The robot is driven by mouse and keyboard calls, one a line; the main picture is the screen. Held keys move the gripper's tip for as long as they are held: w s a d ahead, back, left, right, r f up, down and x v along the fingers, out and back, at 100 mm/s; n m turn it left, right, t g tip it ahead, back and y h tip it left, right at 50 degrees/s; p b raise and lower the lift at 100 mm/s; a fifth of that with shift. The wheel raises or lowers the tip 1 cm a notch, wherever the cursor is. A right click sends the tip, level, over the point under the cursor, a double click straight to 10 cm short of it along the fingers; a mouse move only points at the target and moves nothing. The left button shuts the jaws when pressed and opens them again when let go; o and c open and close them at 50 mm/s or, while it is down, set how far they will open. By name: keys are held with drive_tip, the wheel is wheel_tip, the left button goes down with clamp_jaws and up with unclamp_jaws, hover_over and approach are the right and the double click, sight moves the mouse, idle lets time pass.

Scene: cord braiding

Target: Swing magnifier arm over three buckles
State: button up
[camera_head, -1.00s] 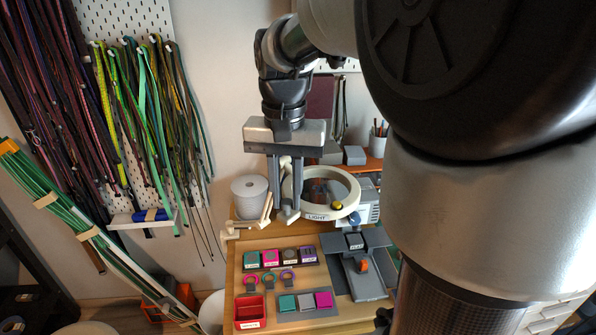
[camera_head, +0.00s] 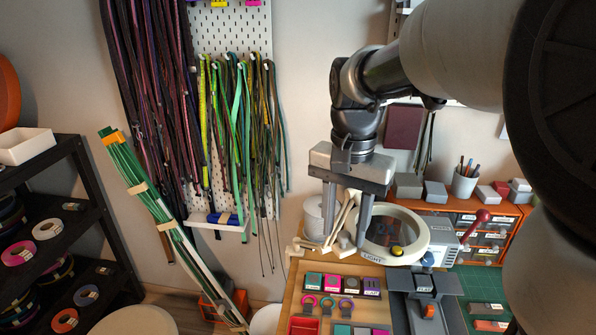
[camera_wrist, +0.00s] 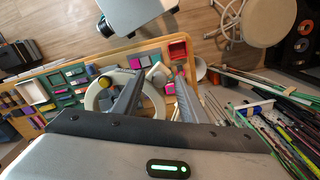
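The magnifier has a cream ring (camera_head: 424,236) marked LIGHT, with a yellow knob on its rim. Its thin cream arm (camera_head: 344,217) runs from a clamp (camera_head: 297,247) at the bench's left edge. Three buckles, pink (camera_head: 309,300), teal (camera_head: 327,303) and purple (camera_head: 346,306), lie in a row in front. The ring stands behind and to the right of them, not over them. My gripper (camera_head: 346,241) points down just left of the ring, fingers apart, with the arm's bars showing between or behind them. Contact is unclear. The wrist view also shows the ring (camera_wrist: 91,97) beside the fingers.
A white spool (camera_head: 313,218) stands behind my gripper. A dark holder of coloured blocks (camera_head: 341,288) lies between ring and buckles. A grey fixture (camera_head: 408,310) is at right. Hanging cords (camera_head: 240,130) and a slanted green cord bundle (camera_head: 160,215) are at left.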

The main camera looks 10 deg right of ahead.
wheel_tip(320, 180, up, 17)
drive_tip(key=p, duration=0.2)
drive_tip(key=shift+r, duration=0.2)
idle(1.5)
